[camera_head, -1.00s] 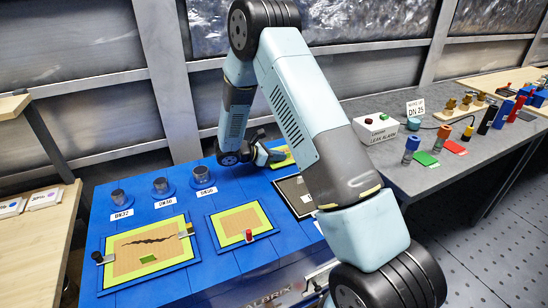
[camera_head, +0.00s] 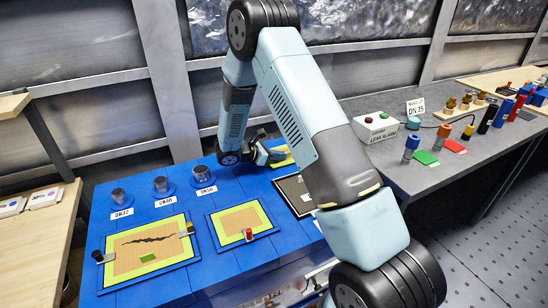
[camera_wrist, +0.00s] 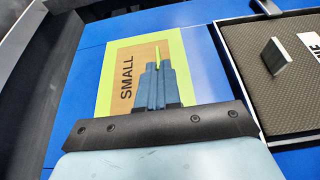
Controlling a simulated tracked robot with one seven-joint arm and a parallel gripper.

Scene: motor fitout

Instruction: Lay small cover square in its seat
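A tan plate with a yellow-green border, marked SMALL, lies on the blue bench top in the wrist view; I take it to be the small cover (camera_wrist: 121,65). It also shows as a yellow patch at the back in the head view (camera_head: 284,157). My gripper (camera_wrist: 157,66) is over the plate, its fingers close together with a thin upright yellow-green fin between the tips. The fingers look shut on that fin; they hide part of the plate. A smaller yellow-green framed panel (camera_head: 214,228) with a tan middle lies nearer; a red-topped piece stands at its front edge.
A larger framed panel (camera_head: 106,262) with a crack is at the left. Several grey cylinders on blue discs stand behind it. A grey side table (camera_head: 400,175) holds coloured parts.

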